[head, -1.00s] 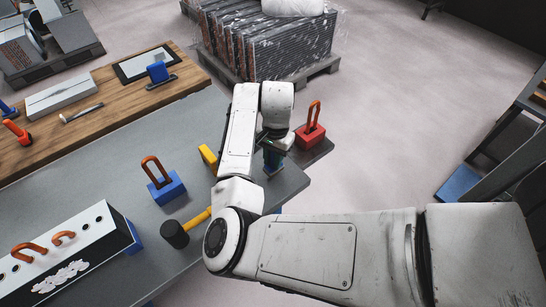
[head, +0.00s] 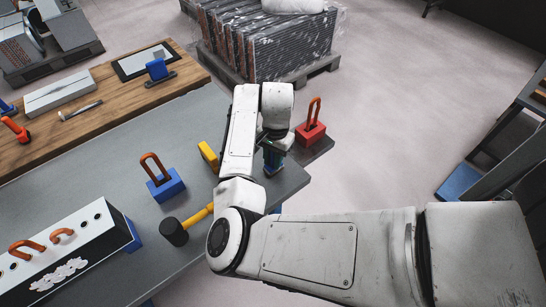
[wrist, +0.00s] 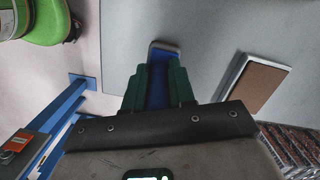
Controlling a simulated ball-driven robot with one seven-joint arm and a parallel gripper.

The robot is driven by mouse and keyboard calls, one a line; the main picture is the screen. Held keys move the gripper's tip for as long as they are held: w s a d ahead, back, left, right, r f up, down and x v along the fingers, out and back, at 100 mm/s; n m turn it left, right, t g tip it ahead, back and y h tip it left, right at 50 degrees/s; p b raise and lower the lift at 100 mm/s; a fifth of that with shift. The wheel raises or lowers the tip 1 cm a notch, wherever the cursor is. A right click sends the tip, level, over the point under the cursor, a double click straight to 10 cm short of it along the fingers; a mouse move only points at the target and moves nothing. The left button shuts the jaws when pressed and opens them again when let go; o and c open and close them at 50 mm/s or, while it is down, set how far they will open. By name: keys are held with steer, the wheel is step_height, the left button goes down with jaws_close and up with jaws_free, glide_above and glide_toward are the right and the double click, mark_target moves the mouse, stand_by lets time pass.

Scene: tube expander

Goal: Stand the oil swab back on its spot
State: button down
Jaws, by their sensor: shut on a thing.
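My gripper (wrist: 159,88) has green fingers, shut on a blue piece with a pale rim (wrist: 164,50), which I take to be the oil swab. In the head view my gripper (head: 273,160) hangs over the right end of the grey bench (head: 110,165), and the arm hides much of it. Most of the held piece is hidden by the fingers, and I cannot tell whether its foot touches the bench. No marked spot for the swab can be made out.
Near the gripper are a red block with an orange loop (head: 311,128) on the right and a yellow piece (head: 207,155) on the left. Farther left are a blue block with a loop (head: 163,182) and a black-headed mallet (head: 174,231). A brown-topped plate (wrist: 258,84) lies right in the wrist view.

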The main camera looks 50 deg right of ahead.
steer(key=shift+f, duration=0.3)
steer(key=c, duration=0.9)
jaws_free()
steer(key=shift+o, duration=0.2)
steer(key=r+p, duration=0.5)
steer(key=d+r+p, duration=0.1)
steer(key=r+p, duration=0.1)
steer(key=r, duration=0.1)
